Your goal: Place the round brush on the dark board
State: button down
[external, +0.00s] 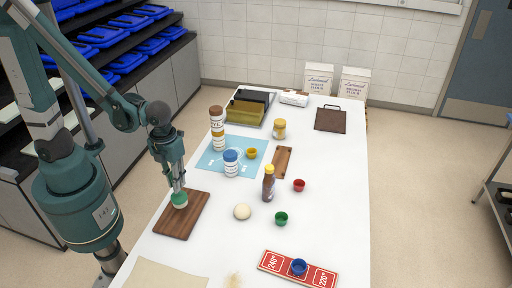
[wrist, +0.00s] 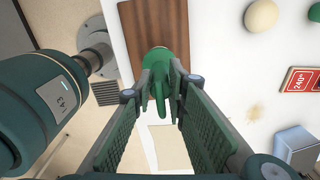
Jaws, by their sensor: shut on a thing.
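The round brush (external: 180,201) has a green top and a pale underside. My gripper (external: 178,186) is shut on its green top, and the brush is upright at or just above the dark brown wooden board (external: 174,225). I cannot tell if it touches the board. In the wrist view the green brush (wrist: 160,53) shows beyond my gripper's fingertips (wrist: 160,88), with the board (wrist: 138,22) behind it. The fingers partly hide the brush there.
A pale ball (external: 242,212), a green cup (external: 281,218), a bottle (external: 268,185) and a red cup (external: 299,185) stand to the right. A blue mat (external: 208,160) with jars lies behind. A pale sheet (external: 165,275) lies in front.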

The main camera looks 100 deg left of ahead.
jog(key=shift+f, duration=0.1)
jog(key=shift+f, duration=1.75)
jog(key=shift+f+b, duration=0.2)
jog(key=shift+b, duration=0.15)
jog(key=c, duration=2.3)
grip_release()
jog(key=shift+r, duration=0.3)
jog(key=shift+s+r+p, duration=0.1)
jog(key=shift+r+p, duration=0.55)
jog(key=shift+r, duration=5.25)
